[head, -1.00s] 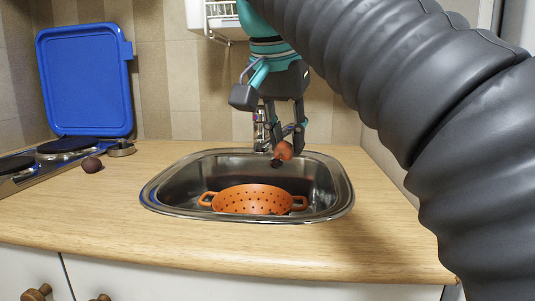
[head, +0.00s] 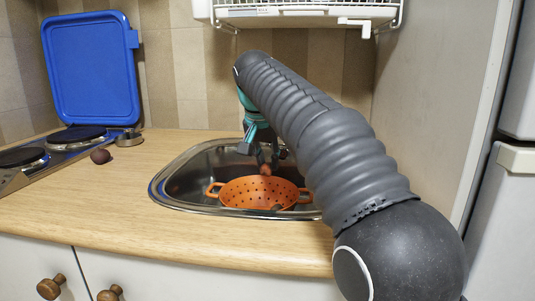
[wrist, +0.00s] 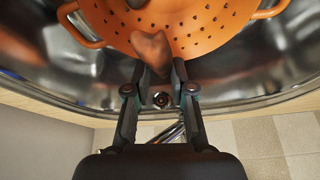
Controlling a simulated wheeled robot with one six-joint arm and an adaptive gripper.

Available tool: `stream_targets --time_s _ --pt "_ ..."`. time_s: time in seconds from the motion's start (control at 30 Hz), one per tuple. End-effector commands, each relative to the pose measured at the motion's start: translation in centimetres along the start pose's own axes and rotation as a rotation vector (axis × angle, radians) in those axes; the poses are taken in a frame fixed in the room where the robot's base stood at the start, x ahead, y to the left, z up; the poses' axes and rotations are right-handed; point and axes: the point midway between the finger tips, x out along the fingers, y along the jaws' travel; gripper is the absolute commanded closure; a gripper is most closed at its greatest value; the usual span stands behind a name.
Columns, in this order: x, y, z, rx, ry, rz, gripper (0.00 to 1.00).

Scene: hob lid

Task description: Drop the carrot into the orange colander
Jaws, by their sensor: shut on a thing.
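The carrot (head: 266,170) is short, orange-brown and gripped between the fingers of my gripper (head: 262,157). In the wrist view the carrot (wrist: 152,50) projects past the fingertips over the colander's near part. The orange colander (head: 240,193), with round holes and two side handles, sits in the steel sink. It fills the top of the wrist view (wrist: 205,30). My gripper is shut on the carrot, low over the back of the colander. I cannot tell whether the carrot touches the colander.
The sink (head: 180,185) has a raised steel rim around the colander. A white dish rack (head: 305,12) hangs above. The counter's front left is clear.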

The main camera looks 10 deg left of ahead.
Motion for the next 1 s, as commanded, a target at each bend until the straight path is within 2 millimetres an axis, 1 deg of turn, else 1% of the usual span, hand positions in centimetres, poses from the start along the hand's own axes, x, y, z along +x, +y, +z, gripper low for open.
stream_targets --time_s 0.1,0.33,0.5,0.77,0.8,0.87,0.9,1.0 --pt "1.6 0.0 0.7 0.000 0.001 -0.001 1.00" --pt "3.8 0.1 1.6 0.000 0.001 -0.001 1.00" --pt "4.2 0.1 1.8 0.000 0.001 -0.001 1.00" --pt "4.1 0.1 1.8 0.000 0.001 -0.001 1.00" --pt "4.1 0.1 1.8 0.000 0.001 -0.001 0.67" --pt "4.1 0.1 1.8 0.000 0.001 -0.001 0.52" --pt "4.1 0.1 1.8 0.000 0.001 -0.001 0.48" --pt "4.1 0.1 1.8 0.000 0.001 -0.001 0.48"
